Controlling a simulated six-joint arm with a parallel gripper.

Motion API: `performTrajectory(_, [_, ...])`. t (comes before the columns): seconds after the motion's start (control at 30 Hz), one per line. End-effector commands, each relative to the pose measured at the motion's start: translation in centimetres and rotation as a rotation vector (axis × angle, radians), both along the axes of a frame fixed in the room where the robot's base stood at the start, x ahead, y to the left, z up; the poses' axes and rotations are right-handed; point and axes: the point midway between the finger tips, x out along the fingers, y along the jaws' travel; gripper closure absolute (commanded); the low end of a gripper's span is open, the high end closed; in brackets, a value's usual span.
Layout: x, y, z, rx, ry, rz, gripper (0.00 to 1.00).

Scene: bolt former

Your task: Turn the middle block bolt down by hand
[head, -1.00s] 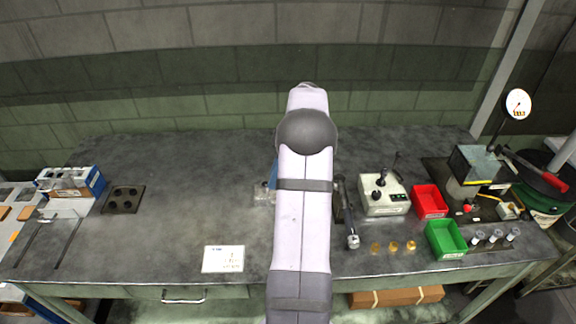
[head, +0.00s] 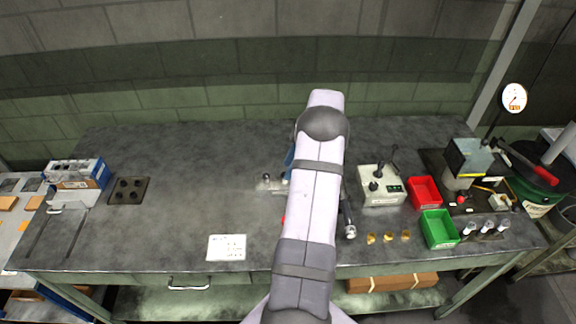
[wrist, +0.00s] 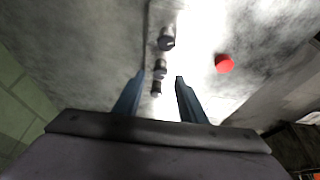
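Three dark-topped bolts stand in a row in the wrist view, on a pale block partly seen in the head view (head: 266,182). The middle bolt (wrist: 160,68) appears between the tips of my gripper (wrist: 160,76). One bolt (wrist: 166,38) is beyond the tips and another (wrist: 156,88) is nearer the palm. The two blue fingers are apart, with a gap on both sides of the bolts. I cannot tell how far the tips are above the bolts. In the head view my arm hides most of the block and gripper.
A red knob (wrist: 224,63) is right of the bolts in the wrist view. A control box (head: 381,186), a red bin (head: 425,191), a green bin (head: 440,229) and several brass pieces (head: 388,237) are to the right. The bench left of the block is mostly clear.

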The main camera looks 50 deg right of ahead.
Motion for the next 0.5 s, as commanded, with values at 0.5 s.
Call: performTrajectory(0.5, [0.5, 0.5, -1.8, -0.001, 0.001, 0.000, 0.62])
